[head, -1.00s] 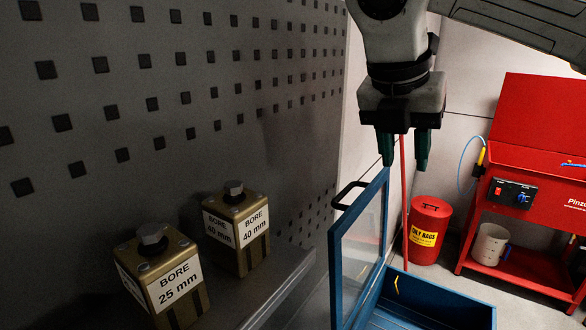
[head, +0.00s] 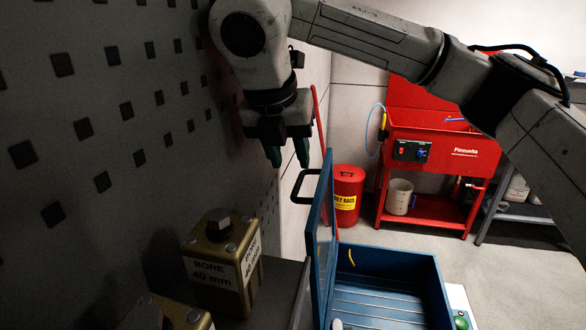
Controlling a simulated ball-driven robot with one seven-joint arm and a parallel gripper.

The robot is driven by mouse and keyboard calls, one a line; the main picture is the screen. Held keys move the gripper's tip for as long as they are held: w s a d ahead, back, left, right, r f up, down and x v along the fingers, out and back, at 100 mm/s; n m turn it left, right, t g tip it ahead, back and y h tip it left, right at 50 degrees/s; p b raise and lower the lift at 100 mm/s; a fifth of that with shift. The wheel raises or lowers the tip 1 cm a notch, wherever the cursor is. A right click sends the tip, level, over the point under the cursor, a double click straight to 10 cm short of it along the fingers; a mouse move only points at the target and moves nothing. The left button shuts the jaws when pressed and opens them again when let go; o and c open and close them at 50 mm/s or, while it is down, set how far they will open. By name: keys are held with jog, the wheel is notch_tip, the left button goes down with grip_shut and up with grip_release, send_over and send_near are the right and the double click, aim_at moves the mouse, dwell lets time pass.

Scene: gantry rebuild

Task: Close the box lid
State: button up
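The blue box (head: 440,290) stands open at the lower middle of the head view, with its ribbed floor showing. Its blue-framed lid (head: 322,240) with a clear panel stands upright on the box's left side. A black handle (head: 298,187) sticks out to the left from the lid's outer face. My gripper (head: 288,160) hangs pointing down, just above and left of the lid's top edge, near the handle. Its two green-tipped fingers are apart with nothing between them. I cannot tell the exact depth gap between fingers and handle.
A dark perforated panel (head: 120,120) closes off the left. Brass blocks, including the 40 mm bore block (head: 212,280), stand on a ledge at lower left. A red bin (head: 347,190) and a red parts washer (head: 440,150) stand behind.

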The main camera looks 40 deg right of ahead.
aim_at(298, 182)
jog(key=shift+p+x, duration=0.55)
jog(key=shift+x, duration=2.25)
jog(key=shift+c, duration=0.4)
jog(key=shift+r, duration=0.1)
grip_shut()
